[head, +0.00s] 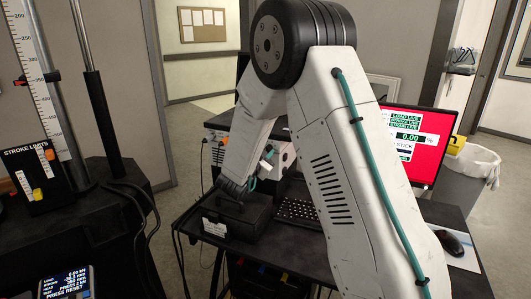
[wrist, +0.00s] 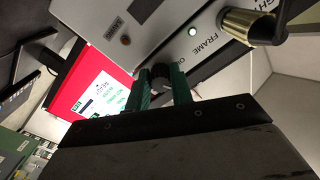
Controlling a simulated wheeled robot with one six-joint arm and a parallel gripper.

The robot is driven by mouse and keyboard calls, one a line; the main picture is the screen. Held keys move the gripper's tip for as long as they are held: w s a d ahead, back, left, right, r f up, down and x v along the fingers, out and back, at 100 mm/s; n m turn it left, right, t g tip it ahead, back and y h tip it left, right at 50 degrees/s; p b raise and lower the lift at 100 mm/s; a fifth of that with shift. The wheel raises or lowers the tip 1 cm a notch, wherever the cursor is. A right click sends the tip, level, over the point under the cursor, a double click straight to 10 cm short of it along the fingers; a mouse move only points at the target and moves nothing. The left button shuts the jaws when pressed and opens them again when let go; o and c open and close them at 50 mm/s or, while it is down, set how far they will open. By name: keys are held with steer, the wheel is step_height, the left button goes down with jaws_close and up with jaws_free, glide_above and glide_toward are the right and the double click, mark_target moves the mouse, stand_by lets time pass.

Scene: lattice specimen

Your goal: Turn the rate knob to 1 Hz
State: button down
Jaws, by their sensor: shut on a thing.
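In the wrist view a dark ridged knob (wrist: 160,71) sits on the light front panel (wrist: 195,50) of a controller. My gripper (wrist: 162,82) has its two green fingers closed on either side of the knob. The knob's pointer and scale cannot be read, so its setting is not clear. In the head view my gripper (head: 262,172) is at the front of the controller box (head: 217,137), partly hidden behind my arm. The knob cannot be made out there.
A black case (head: 236,216) lies below my gripper, beside a keyboard (head: 298,212). A red-screened monitor (head: 425,165) stands to the right, with a mouse (head: 452,243) in front. In the wrist view a brass-coloured cylinder (wrist: 250,25) juts from the panel near my fingers.

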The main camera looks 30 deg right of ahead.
steer(key=shift+m, duration=0.3)
stand_by(0.4)
steer(key=c, duration=1.2)
jaws_free()
steer(key=shift+c, duration=0.2)
steer(key=v, duration=0.8)
steer(key=shift+w, duration=0.1)
